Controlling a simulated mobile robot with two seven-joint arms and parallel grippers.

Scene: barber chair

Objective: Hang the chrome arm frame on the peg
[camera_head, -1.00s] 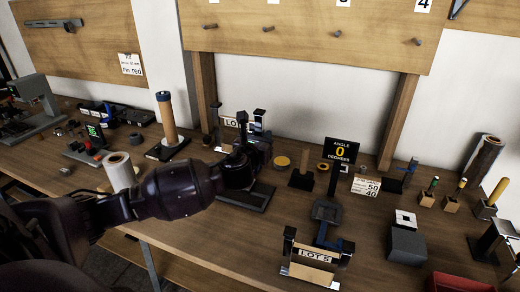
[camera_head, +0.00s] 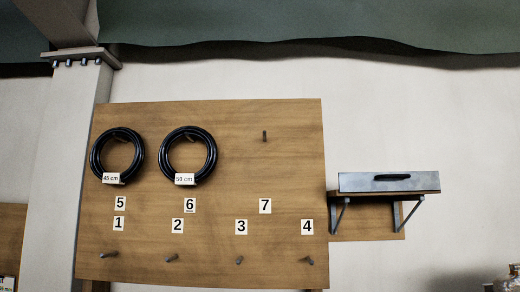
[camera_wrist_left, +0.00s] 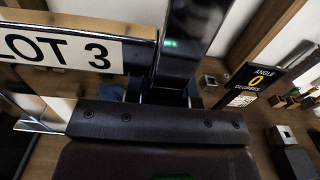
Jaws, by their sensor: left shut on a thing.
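In the left wrist view, my left gripper (camera_wrist_left: 160,96) is shut at a glossy dark upright bar (camera_wrist_left: 195,38) that reflects a green light; I take this for the chrome arm frame. Its full shape, and the fingertips, are mostly hidden behind the gripper body. A LOT 3 sign (camera_wrist_left: 62,48) is close by on the left. In the head view, a wooden board on the wall (camera_head: 225,160) carries several pegs. Peg 1 (camera_head: 108,254), peg 2 (camera_head: 172,258), peg 3 (camera_head: 239,260) and peg 4 (camera_head: 308,260) are bare. The upper-right peg (camera_head: 265,136) above label 7 is bare too. My right gripper is out of view.
Two black hose coils, the left one (camera_head: 93,155) and the middle one (camera_head: 213,155), hang on the upper pegs. A grey box (camera_head: 388,182) rests on a bracketed shelf right of the board. An angle display (camera_wrist_left: 258,85) stands on the bench in the wrist view.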

